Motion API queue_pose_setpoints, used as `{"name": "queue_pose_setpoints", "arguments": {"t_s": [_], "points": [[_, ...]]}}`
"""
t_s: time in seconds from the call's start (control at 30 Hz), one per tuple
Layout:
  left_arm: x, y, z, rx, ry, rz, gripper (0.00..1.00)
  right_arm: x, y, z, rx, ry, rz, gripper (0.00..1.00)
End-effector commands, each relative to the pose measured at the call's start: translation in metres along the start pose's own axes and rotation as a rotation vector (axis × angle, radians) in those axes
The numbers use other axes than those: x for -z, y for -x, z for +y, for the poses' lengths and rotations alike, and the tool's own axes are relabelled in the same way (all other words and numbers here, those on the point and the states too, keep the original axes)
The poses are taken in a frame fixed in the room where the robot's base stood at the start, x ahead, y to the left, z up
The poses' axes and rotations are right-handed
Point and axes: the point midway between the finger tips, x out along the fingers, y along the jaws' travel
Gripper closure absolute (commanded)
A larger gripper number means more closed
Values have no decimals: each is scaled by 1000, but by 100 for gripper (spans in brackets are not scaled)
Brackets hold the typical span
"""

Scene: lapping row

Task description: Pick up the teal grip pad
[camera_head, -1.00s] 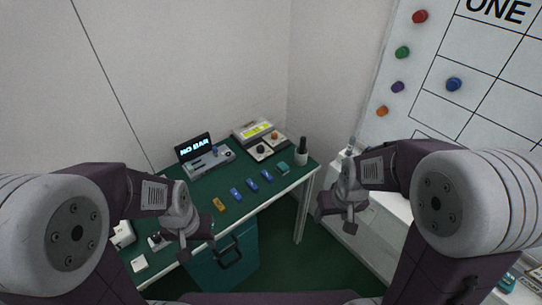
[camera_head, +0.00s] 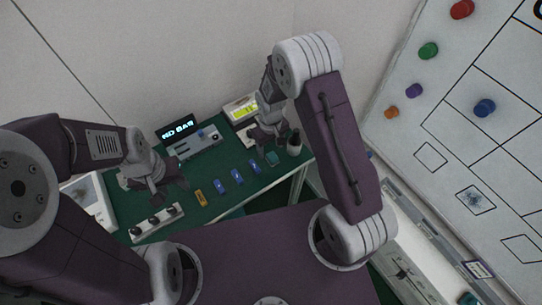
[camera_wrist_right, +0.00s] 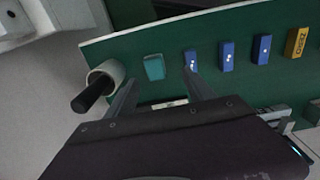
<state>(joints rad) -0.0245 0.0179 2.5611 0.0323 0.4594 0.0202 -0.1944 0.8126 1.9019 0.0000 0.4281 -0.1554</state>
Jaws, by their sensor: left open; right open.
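The teal grip pad (camera_head: 272,158) lies on the green bench top (camera_head: 250,186) near its right end, beside a white cup with a dark handle (camera_head: 294,145). In the right wrist view the pad (camera_wrist_right: 154,67) shows between and just beyond the fingertips of my right gripper (camera_wrist_right: 160,80). That gripper is open and empty. In the head view my right gripper (camera_head: 268,142) is above the bench, just behind the pad. My left gripper (camera_head: 167,190) is open and empty over the left part of the bench.
Several blue blocks (camera_head: 237,175) and a yellow block (camera_head: 201,198) lie in a row left of the pad. A box with a lit display (camera_head: 178,129) and a yellow-screened device (camera_head: 240,108) stand at the back. The cup (camera_wrist_right: 104,76) is close to one right finger.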

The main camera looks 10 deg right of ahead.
Motion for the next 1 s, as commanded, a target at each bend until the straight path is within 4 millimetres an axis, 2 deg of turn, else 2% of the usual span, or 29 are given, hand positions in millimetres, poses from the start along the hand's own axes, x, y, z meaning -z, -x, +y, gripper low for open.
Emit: {"name": "queue_pose_setpoints", "arguments": {"t_s": [0.1,0.33,0.5,0.6,0.83,0.87,1.0], "points": [[1,2,0,0,0,1,56,-1,-18,1,0,-1,-3,38],[1,5,0,0,0,1,56,-1,-31,2,0,-2,-3,38],[2,10,0,0,0,1,56,-2,-62,5,0,-1,-3,38],[2,11,0,0,0,1,56,-2,-74,5,-1,-2,-1,38],[2,10,0,0,0,1,56,-1,-77,5,-2,-2,3,38],[2,10,0,0,0,1,56,-1,-77,5,-2,-2,3,44],[2,10,0,0,0,1,56,-1,-77,5,-2,-2,3,83]]}}
